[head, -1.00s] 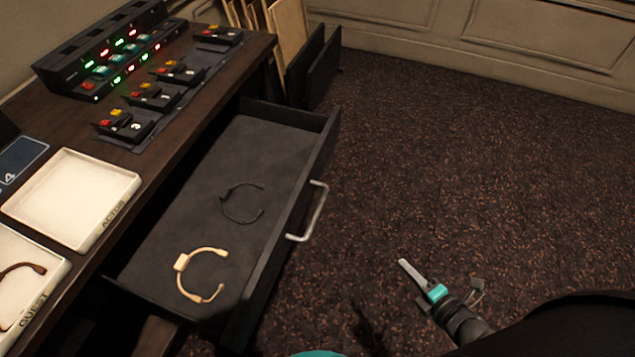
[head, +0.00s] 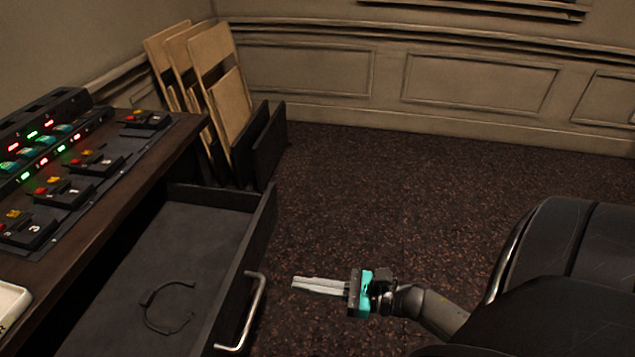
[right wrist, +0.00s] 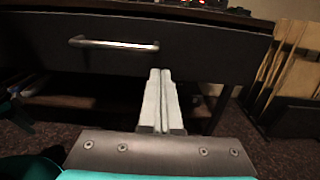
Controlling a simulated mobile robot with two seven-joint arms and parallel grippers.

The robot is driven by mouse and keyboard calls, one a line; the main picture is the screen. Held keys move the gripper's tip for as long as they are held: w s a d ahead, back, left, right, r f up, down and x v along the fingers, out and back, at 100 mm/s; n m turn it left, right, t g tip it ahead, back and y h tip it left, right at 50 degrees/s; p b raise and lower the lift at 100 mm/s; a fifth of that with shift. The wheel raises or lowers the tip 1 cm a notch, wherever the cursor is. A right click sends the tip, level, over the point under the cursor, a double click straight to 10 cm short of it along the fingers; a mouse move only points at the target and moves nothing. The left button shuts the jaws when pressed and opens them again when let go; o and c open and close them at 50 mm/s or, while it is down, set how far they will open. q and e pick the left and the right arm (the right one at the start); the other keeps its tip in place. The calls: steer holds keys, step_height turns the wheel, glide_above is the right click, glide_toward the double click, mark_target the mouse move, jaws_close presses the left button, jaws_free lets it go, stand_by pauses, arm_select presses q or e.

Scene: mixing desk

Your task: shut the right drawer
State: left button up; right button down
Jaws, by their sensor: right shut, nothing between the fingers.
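The right drawer (head: 160,255) is dark and stands pulled out from the desk, open at the top. Its silver bar handle (head: 243,312) is on the front panel, and a dark open band (head: 170,308) lies inside. My right gripper (head: 294,284) is shut and empty, to the right of the drawer front, with its fingers pointing at it. My left gripper is not in view.
The desk top (head: 150,165) carries a lit console (head: 45,140) and several small switch units. Folded wooden chairs or boards (head: 215,85) lean at the wall beyond the desk. A black chair-like shape (head: 550,270) is at the right. The carpet (head: 380,190) between is clear.

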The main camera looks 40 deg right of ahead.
mark_target(262, 277)
steer(key=x, duration=0.9)
steer(key=shift+b, duration=0.35)
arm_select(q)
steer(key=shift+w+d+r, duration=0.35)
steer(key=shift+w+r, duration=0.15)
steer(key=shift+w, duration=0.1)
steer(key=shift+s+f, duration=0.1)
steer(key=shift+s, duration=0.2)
